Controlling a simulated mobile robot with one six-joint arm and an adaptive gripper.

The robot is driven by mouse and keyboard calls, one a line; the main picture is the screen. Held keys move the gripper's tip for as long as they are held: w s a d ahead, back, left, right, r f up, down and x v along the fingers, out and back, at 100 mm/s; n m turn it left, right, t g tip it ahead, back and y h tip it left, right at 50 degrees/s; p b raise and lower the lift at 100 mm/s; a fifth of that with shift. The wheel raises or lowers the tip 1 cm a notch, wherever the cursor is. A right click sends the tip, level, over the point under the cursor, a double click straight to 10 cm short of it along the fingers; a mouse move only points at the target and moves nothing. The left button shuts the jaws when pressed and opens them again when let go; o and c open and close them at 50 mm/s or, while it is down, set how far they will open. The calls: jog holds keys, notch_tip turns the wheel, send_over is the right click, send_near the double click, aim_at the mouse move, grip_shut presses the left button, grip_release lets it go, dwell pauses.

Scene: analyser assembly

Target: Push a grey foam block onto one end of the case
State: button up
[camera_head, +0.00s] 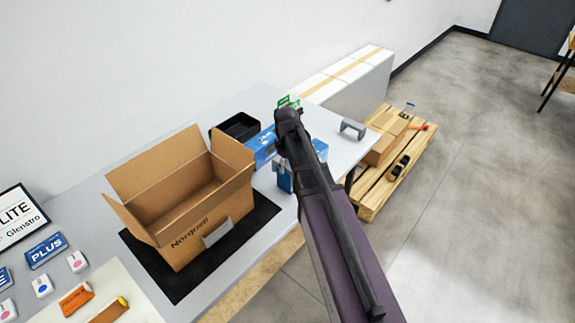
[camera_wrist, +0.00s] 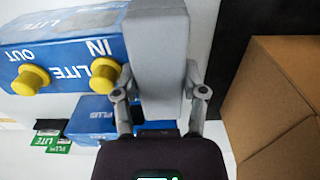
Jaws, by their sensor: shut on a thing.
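The case, blue with yellow caps marked IN and OUT, fills the upper left of the wrist view (camera_wrist: 60,45). In the head view part of its blue (camera_head: 320,149) shows past my arm, which hides most of it. A grey foam block (camera_wrist: 157,50) stands between my fingers, beside the IN end of the case. Whether it is seated on that end I cannot tell. My gripper (camera_wrist: 160,92) is shut on this block; in the head view it is mostly hidden by my arm. A second grey foam block (camera_head: 353,128), U-shaped, lies at the table's right.
An open cardboard box (camera_head: 180,205) stands on a black mat (camera_head: 240,238) left of my gripper. Blue PLUS boxes (camera_wrist: 95,118) and a black tray (camera_head: 236,127) lie behind. Green cards (camera_head: 288,102) lie at the far edge. A pallet (camera_head: 385,180) is beyond the table.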

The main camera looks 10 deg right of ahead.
dwell(0.3)
jog(key=o, duration=1)
jog(key=shift+r+p, duration=3.5)
